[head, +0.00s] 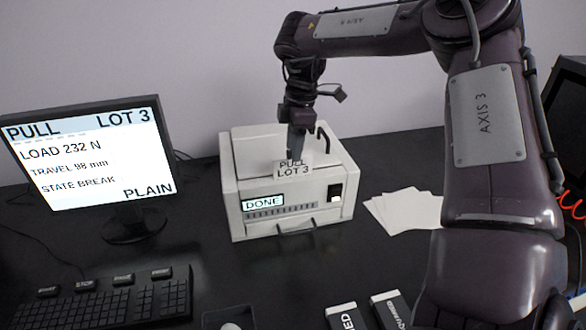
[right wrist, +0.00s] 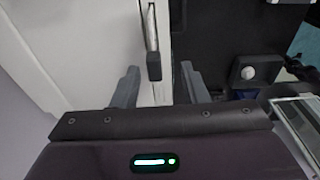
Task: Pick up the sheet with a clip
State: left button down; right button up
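A small white sheet marked PULL LOT 3 (head: 293,169) stands at the top front of a white printer-like machine (head: 262,217), whose display reads DONE. My right gripper (head: 297,150) points down over the machine, just behind the sheet in the head view. In the right wrist view its two fingers (right wrist: 159,85) are apart, with the machine's white edge and a dark bar (right wrist: 154,66) between them. I cannot tell whether it touches the sheet. No clip is clearly recognisable. My left gripper is out of view.
White sheets (head: 404,210) lie fanned on the black table right of the machine. A monitor (head: 90,155) and keyboard (head: 110,304) stand at the left. Two dark labelled blocks (head: 347,316) (head: 390,309) lie at the front. Bare table lies between keyboard and machine.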

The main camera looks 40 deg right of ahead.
aim_at(284, 168)
jog(key=f, duration=0.3)
jog(key=f+p, duration=0.1)
jog(key=shift+w+f, duration=0.3)
jog(key=shift+w, duration=0.1)
grip_shut()
